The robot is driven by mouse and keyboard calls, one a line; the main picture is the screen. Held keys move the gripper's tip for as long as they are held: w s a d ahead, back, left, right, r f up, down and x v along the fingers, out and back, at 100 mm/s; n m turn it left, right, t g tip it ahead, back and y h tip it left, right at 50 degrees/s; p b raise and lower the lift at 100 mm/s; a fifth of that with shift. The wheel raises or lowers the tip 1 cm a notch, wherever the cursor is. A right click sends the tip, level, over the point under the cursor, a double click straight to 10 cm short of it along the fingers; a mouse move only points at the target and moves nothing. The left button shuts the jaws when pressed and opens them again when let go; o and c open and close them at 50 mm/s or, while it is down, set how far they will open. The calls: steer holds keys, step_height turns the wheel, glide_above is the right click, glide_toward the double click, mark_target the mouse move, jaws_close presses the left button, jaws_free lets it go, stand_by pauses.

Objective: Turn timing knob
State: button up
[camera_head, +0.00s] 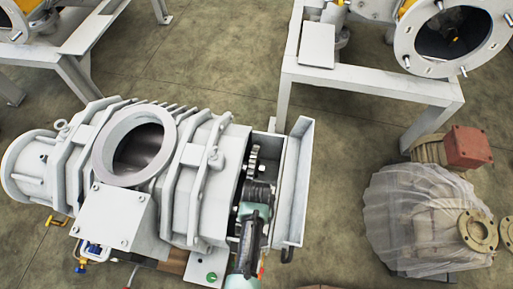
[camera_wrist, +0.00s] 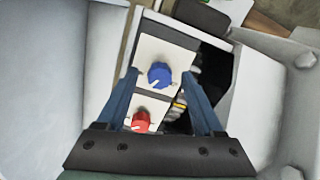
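In the wrist view a blue knob (camera_wrist: 159,74) with a pale pointer mark sits on a white panel (camera_wrist: 165,48). A red knob (camera_wrist: 140,120) sits on a second white panel below it. I cannot tell from any label which is the timing knob. My gripper (camera_wrist: 160,76) is open, its two blue fingers apart, one on each side of the blue knob. I cannot tell whether they touch it. In the head view my arm's end reaches into the right end of the grey vacuum machine (camera_head: 215,150). The blue and red knobs are hidden there.
A grey side plate (camera_head: 293,185) stands close right of my arm. A small green knob (camera_head: 211,277) shows at the machine's lower edge. A wrapped pump (camera_head: 420,220) sits on the floor at right. A steel frame (camera_head: 370,85) stands behind; floor between is clear.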

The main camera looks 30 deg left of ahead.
step_height(320, 180, up, 13)
steer(key=p, duration=0.5)
steer(key=shift+p, duration=0.35)
